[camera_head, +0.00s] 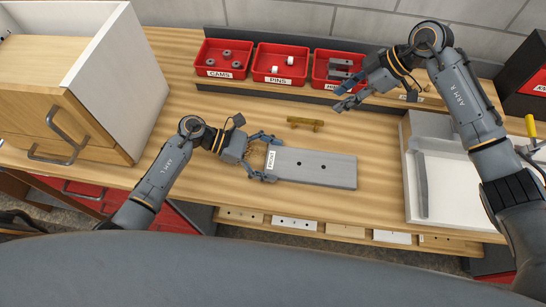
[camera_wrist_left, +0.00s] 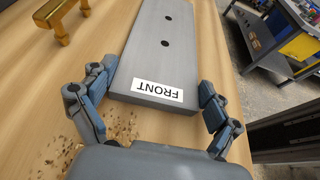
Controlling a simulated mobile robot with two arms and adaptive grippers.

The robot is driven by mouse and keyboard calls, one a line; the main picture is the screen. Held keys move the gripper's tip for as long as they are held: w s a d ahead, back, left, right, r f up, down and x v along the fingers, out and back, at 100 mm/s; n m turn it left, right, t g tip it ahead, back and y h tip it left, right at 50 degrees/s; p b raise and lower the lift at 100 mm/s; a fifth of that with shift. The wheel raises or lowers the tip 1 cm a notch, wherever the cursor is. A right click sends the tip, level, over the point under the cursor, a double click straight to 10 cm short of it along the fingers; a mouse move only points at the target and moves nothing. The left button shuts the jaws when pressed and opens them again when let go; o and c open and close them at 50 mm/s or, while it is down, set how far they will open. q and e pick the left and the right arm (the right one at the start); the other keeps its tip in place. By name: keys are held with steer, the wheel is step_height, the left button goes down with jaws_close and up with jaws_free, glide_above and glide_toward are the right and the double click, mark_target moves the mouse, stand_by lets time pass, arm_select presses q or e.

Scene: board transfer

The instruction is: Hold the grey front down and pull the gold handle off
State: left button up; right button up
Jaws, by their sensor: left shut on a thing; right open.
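The grey front (camera_head: 325,168) lies flat on the wooden bench, with a white FRONT label at its left end and two dark holes. It also shows in the left wrist view (camera_wrist_left: 165,50). The gold handle (camera_head: 305,124) lies on the bench just behind the front, apart from it; the left wrist view shows it too (camera_wrist_left: 63,22). My left gripper (camera_head: 270,159) is shut on the labelled end of the front, one finger along each long side. My right gripper (camera_head: 340,99) is open and empty, above the bench, behind and right of the handle.
Red bins marked CAMS (camera_head: 224,72) and PINS (camera_head: 280,77), plus a third bin (camera_head: 337,81), line the back behind a dark rail. A white drawer box (camera_head: 460,205) stands right. A wood-fronted cabinet (camera_head: 75,125) stands left. Bench between front and drawer box is clear.

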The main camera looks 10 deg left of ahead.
arm_select(q)
steer(key=o, duration=1.1)
steer(key=shift+o, duration=0.2)
steer(key=v, duration=1.2)
